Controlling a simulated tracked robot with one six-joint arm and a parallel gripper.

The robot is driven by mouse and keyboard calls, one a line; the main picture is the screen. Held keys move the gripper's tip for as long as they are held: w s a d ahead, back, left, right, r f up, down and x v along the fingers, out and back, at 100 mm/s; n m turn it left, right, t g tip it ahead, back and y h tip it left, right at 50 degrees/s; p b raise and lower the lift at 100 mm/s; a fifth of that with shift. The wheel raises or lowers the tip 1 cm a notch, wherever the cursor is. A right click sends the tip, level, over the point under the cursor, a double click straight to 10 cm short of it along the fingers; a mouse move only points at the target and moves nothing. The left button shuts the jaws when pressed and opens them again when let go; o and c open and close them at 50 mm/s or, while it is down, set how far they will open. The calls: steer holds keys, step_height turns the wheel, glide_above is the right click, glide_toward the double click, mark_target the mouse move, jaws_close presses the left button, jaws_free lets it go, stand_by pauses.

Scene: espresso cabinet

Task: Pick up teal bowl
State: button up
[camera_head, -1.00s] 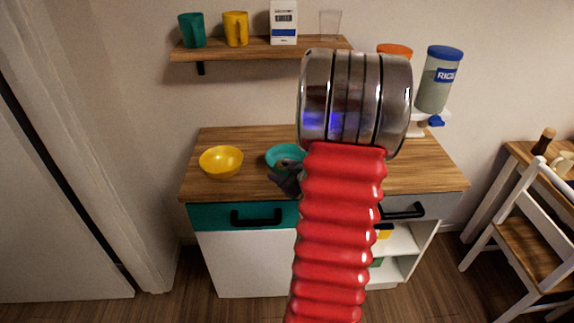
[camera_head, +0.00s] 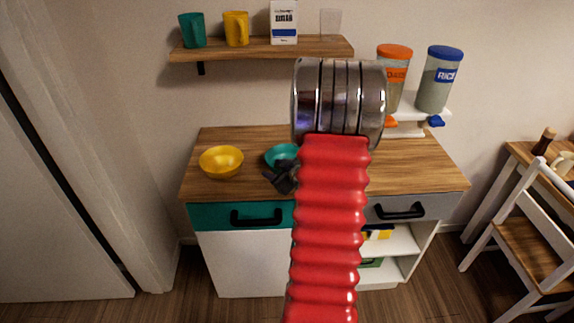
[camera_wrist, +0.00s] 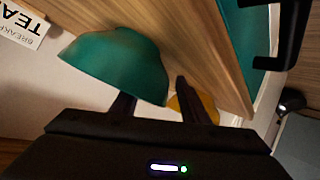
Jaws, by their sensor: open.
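The teal bowl (camera_head: 281,152) sits on the wooden cabinet top, partly hidden by my arm in the head view. In the wrist view the teal bowl (camera_wrist: 115,60) is large and close, appearing tilted in this rotated picture. My gripper (camera_head: 279,180) is at the bowl's near side in the head view. In the wrist view my gripper (camera_wrist: 154,92) is open, with the bowl's rim edge appearing between its two dark fingers. I cannot tell whether either finger touches the bowl.
A yellow bowl (camera_head: 221,160) stands to the left on the cabinet top (camera_head: 420,172). A shelf (camera_head: 255,49) with a teal mug, a yellow mug and a box hangs above. Two dispensers (camera_head: 439,82) stand at the back right. Drawer handles (camera_head: 256,216) stick out in front.

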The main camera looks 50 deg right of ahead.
stand_by(0.3)
jaws_close()
stand_by(0.4)
